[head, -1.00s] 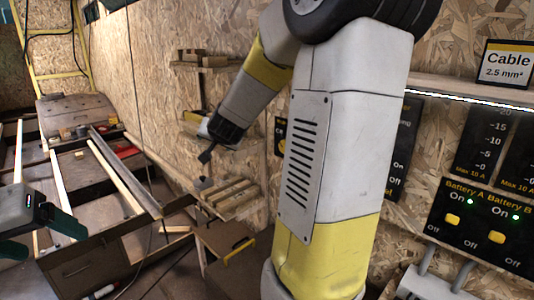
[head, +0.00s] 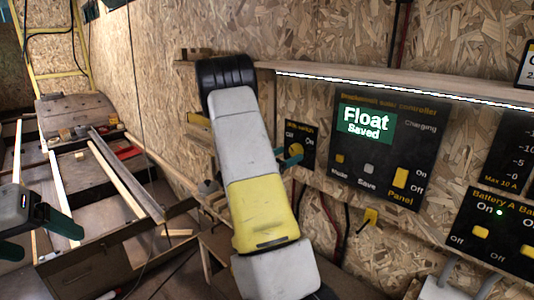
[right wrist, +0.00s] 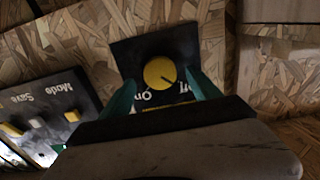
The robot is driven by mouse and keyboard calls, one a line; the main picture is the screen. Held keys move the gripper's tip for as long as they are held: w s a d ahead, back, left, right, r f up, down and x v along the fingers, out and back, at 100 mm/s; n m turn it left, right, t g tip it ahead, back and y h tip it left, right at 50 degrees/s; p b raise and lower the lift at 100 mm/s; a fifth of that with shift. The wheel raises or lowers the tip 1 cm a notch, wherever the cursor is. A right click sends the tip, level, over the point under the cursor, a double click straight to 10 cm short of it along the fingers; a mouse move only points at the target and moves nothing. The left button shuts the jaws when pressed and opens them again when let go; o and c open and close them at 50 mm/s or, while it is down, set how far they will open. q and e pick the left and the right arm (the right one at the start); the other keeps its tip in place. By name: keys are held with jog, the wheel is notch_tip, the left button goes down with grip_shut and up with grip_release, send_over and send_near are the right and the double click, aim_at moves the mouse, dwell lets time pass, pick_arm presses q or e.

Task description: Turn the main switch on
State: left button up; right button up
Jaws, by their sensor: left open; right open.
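The main switch is a small black panel (head: 303,137) on the wooden wall, with "Off" at left and "On" at right. Its round yellow knob (right wrist: 159,73) shows in the right wrist view, where the panel appears upside down. The dark mark on the knob points to the lower right there, toward the "Off" side. My right gripper (right wrist: 163,92) is open, its teal fingers on either side of the knob; I cannot tell whether they touch it. In the head view the right gripper (head: 289,155) partly covers the switch. My left gripper (head: 40,236) is open and empty at far left.
A solar controller panel (head: 385,150) reading "Float Saved" is right of the switch. The battery switch panel (head: 490,235) is at far right. A wooden shelf (head: 400,84) with a light strip runs above.

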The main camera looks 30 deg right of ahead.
aim_at(294, 152)
jog(key=shift+x, duration=1.55)
jog(key=c, duration=1.4)
jog(key=shift+o, duration=0.2)
